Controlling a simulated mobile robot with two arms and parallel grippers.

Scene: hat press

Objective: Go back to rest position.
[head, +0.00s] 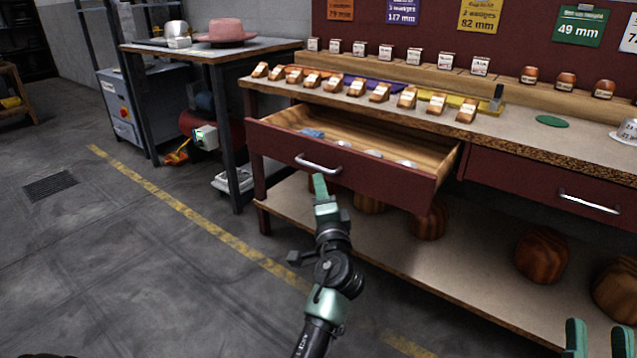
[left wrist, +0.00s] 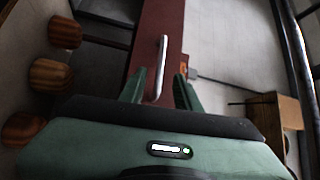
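My left gripper (head: 320,186) is in front of the pulled-out left drawer (head: 370,180), just below its metal handle (head: 318,163). In the left wrist view, the fingers of the left gripper (left wrist: 160,82) stand apart, and the drawer handle (left wrist: 162,55) shows between them in the picture. Neither finger appears to press on it; the exact gap in depth is unclear. My right gripper (head: 599,340) shows only its two fingertips at the bottom right corner, apart and with nothing between them.
The open drawer holds a blue item (head: 311,133) and several pale round pieces. The right drawer (head: 530,180) is shut. Wooden hat blocks (head: 541,255) sit on the lower shelf. A side table (head: 270,45) carries a pink hat (head: 226,31).

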